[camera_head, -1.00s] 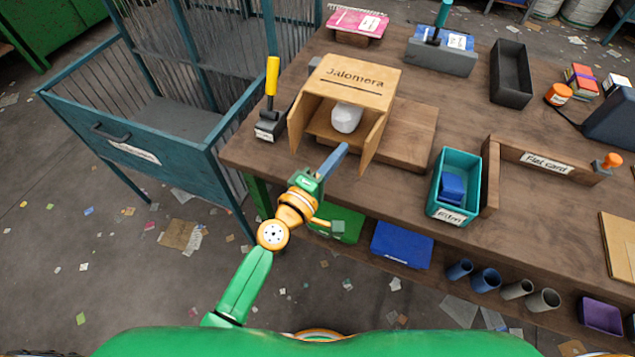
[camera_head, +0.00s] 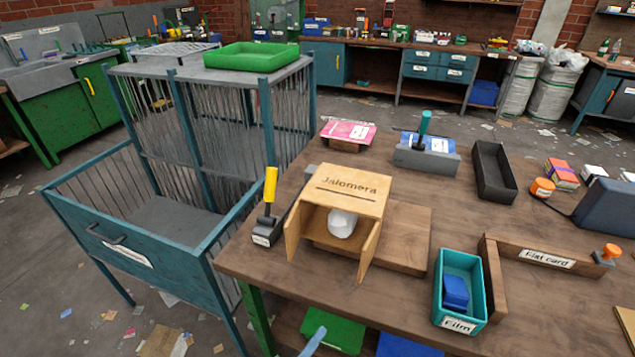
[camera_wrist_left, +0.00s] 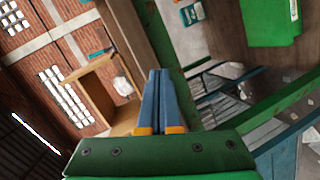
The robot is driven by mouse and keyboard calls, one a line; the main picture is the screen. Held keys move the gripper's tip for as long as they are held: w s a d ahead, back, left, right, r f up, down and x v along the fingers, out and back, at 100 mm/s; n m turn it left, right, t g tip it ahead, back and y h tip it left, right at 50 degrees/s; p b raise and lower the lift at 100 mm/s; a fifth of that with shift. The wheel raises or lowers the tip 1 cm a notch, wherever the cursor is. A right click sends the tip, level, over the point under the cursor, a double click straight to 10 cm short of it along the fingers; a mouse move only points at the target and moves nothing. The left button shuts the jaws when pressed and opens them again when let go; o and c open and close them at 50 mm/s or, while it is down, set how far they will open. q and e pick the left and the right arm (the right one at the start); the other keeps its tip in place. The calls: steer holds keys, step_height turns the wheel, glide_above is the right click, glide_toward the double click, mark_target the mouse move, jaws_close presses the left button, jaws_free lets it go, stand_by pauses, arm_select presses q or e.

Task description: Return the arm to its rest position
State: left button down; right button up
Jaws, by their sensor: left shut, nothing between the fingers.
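Only the blue tip of my left gripper (camera_head: 314,340) shows at the bottom edge of the head view, in front of the workbench's front edge and below its top. In the left wrist view my left gripper (camera_wrist_left: 160,74) has its two blue fingers together, with nothing between them. The rest of the left arm is out of the head view. My right gripper is not in view.
A blue wire cage (camera_head: 182,267) stands left of the bench. Green and blue bins sit below.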

arm_select(q)
steer(key=s+a+f+m+g+y, duration=0.2)
steer(key=s+a+f, duration=0.2)
steer(key=f, duration=0.4)
steer(key=s+a+f+m+g+y, duration=0.1)
steer(key=s+a+f+m+g, duration=0.15)
steer(key=f, duration=0.65)
steer(key=s+a+f+m+g+y, duration=0.2)
steer(key=s+a+f, duration=0.3)
steer(key=s, duration=0.5)
steer(key=s+a+f+m+g+y, duration=0.2)
steer(key=s+a+f+m+g, duration=0.2)
steer(key=s, duration=0.6)
steer(key=a+f+g, duration=0.1)
steer(key=a+f, duration=0.1)
steer(key=a, duration=0.1)
steer(key=shift+s+a+f+y, duration=0.25)
steer(key=shift+s+f+y, duration=0.05)
steer(key=shift+s+y, duration=0.1)
